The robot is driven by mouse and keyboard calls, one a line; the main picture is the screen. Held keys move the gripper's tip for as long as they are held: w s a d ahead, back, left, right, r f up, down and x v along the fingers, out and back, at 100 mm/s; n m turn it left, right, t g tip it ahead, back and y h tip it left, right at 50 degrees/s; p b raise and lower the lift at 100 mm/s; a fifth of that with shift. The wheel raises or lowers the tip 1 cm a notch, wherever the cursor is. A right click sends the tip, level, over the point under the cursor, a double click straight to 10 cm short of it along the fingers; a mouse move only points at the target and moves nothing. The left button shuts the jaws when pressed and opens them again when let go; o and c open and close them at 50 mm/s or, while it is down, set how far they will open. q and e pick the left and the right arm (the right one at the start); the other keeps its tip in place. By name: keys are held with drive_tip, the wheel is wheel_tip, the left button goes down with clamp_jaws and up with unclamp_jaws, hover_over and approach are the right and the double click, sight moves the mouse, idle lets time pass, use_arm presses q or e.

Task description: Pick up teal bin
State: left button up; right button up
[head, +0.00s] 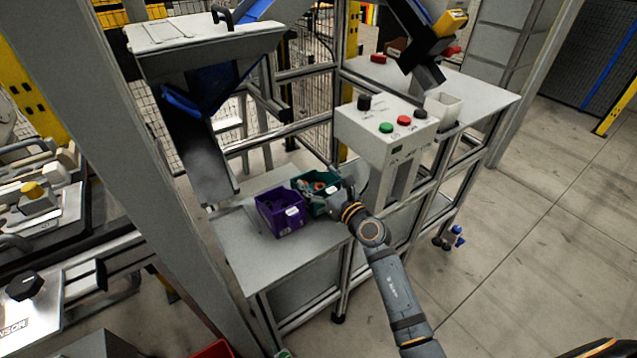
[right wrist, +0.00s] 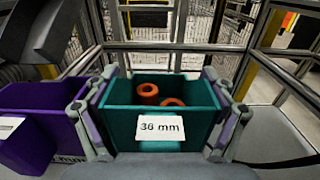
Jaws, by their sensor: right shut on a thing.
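The teal bin (right wrist: 119,123) has a white label reading "36 mm" and holds orange ring-shaped parts. In the head view the teal bin (head: 315,207) stands on the grey table, right beside the purple bin. My right gripper (right wrist: 168,130) is shut on the teal bin, with one finger along each side wall. In the head view my right gripper (head: 338,196) is at the bin's right end and hides part of it. The bin looks upright; I cannot tell whether it is clear of the table. My left gripper is not in view.
The purple bin (head: 278,213) sits close on the left and shows in the right wrist view (right wrist: 35,106). A dark chute (head: 208,165) slopes down behind it. A control box with buttons (head: 384,137) stands to the right. The table front (head: 268,262) is bare.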

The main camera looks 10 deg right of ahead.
drive_tip(key=s+r+p, duration=0.1)
drive_tip(key=r, duration=0.2)
drive_tip(key=s+d+r+p, duration=0.1)
drive_tip(key=s+r+p, duration=0.1)
drive_tip(key=r, duration=0.1)
drive_tip(key=s+r+p, duration=0.2)
drive_tip(key=r, duration=0.1)
drive_tip(key=shift+d, duration=0.25)
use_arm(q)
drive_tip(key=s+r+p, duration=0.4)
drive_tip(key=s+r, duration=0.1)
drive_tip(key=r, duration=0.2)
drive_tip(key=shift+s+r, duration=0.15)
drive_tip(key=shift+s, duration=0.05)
use_arm(e)
drive_tip(key=s+d+r, duration=0.2)
drive_tip(key=s+r, duration=0.1)
drive_tip(key=s, duration=0.5)
drive_tip(key=shift+s+d+r, duration=0.2)
drive_tip(key=shift+d, duration=0.15)
drive_tip(key=shift+f, duration=0.1)
